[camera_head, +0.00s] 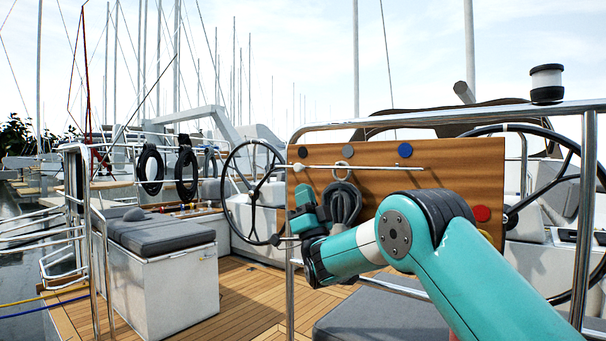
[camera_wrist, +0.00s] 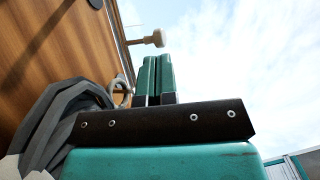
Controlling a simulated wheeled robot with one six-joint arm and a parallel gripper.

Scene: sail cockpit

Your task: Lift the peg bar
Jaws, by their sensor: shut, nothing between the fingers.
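The peg bar (camera_head: 385,167) is a thin, light rod running level across the front of a wooden board, with a pale knob at its left end. In the wrist view the knob (camera_wrist: 158,38) stands just beyond my fingertips, with a short piece of rod behind it. A ring (camera_head: 342,170) is at the bar, above a dark coil (camera_head: 343,203); the ring also shows in the wrist view (camera_wrist: 122,90). My gripper (camera_head: 305,190) is below the bar's left end, fingers pointing up. Its fingers (camera_wrist: 155,72) are shut together and empty, apart from the knob.
The wooden board (camera_head: 460,160) carries several coloured discs and is edged by metal rails (camera_head: 430,116). A steering wheel (camera_head: 253,195) stands to the left, another at the right. A grey cushioned bench (camera_head: 160,233) is at the left. Teak deck between is clear.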

